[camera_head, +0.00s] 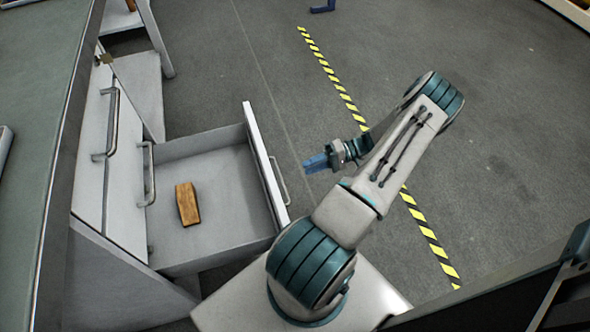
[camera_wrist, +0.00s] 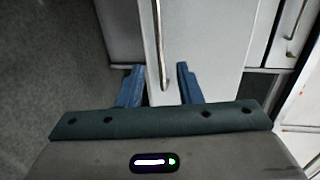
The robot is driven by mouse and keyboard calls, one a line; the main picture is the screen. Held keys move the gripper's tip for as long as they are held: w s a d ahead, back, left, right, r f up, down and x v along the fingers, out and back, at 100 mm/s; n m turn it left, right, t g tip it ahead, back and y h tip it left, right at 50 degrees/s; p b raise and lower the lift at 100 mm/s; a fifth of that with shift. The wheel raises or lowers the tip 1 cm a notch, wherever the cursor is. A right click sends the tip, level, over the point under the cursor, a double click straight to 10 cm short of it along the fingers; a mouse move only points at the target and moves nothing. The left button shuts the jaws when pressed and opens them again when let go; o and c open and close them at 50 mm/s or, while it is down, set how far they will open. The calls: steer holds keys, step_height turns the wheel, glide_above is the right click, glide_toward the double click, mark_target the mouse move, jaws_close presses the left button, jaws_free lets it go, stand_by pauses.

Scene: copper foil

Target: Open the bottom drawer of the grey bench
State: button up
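The grey bench (camera_head: 52,150) stands along the left of the head view. Its lowest visible drawer (camera_head: 225,222) is pulled well out, with its front panel (camera_head: 262,165) facing right. A bar handle (camera_head: 280,182) is on that front. My gripper (camera_head: 314,163), with blue fingers, is just right of the handle, with a small gap between them. In the wrist view the fingers are spread open (camera_wrist: 160,86), and the handle (camera_wrist: 161,45) reaches down between them in the picture. Nothing is held.
A brown wooden block (camera_head: 187,204) lies inside the open drawer. Closed fronts with handles (camera_head: 149,173) are behind it on the bench. Yellow-black tape (camera_head: 345,98) marks the floor.

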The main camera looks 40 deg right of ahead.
steer(key=v, duration=0.5)
steer(key=shift+p, duration=0.3)
steer(key=w+a+r+n+g+h+p, duration=0.1)
steer(key=w+a+r+g+h+p, duration=0.3)
steer(key=r, duration=0.8)
steer(key=w+a+r+n+g+h+p, duration=0.15)
steer(key=a+r+p, duration=0.45)
steer(key=r, duration=0.6)
steer(key=w+a+r+g+h+p, duration=0.25)
steer(key=a+r+p, duration=0.25)
steer(key=r, duration=0.7)
steer(key=s+a+r+t+h+p, duration=0.1)
steer(key=s+a+r+h+p, duration=0.1)
steer(key=a+r+p, duration=0.3)
steer(key=s+a+r+n+t+h+p, duration=0.1)
steer(key=s+a+r+p, duration=0.3)
steer(key=r, duration=0.9)
steer(key=s+a+r+t+h+p, duration=0.3)
steer(key=a+r+p, duration=0.3)
steer(key=r, duration=0.3)
steer(key=shift+s+a+r+n+p, duration=0.3)
steer(key=shift+s+a+r+n, duration=0.1)
steer(key=shift+a, duration=0.4)
